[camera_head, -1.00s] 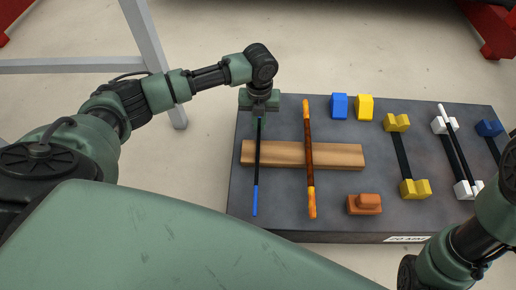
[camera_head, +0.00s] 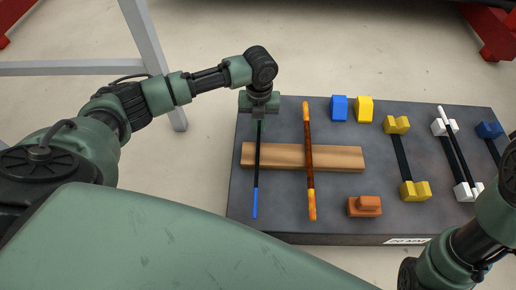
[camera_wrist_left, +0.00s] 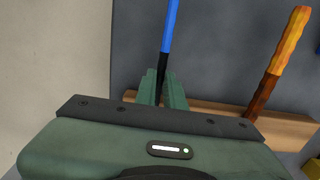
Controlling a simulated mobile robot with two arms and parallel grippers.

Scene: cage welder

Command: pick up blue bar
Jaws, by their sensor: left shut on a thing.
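The blue bar (camera_head: 256,198) is a thin black rod with a blue end toward me. It lies across the left part of a wooden block (camera_head: 285,155). My left gripper (camera_head: 259,125) points down at the bar's far part and is shut on it. In the left wrist view, the bar (camera_wrist_left: 170,30) runs between the two green fingers (camera_wrist_left: 162,88), with its blue end away from the gripper body. The bar's far tip is hidden by the gripper. My right arm shows at the lower right, but its gripper is out of view.
An orange-ended bar (camera_head: 308,150) lies to the right across the same block. The dark board (camera_head: 385,215) also carries an orange block (camera_head: 364,206), a blue block (camera_head: 339,107), a yellow block (camera_head: 364,109), yellow holders (camera_head: 415,190) and white holders (camera_head: 467,190). A grey frame post (camera_head: 150,40) stands behind my left arm.

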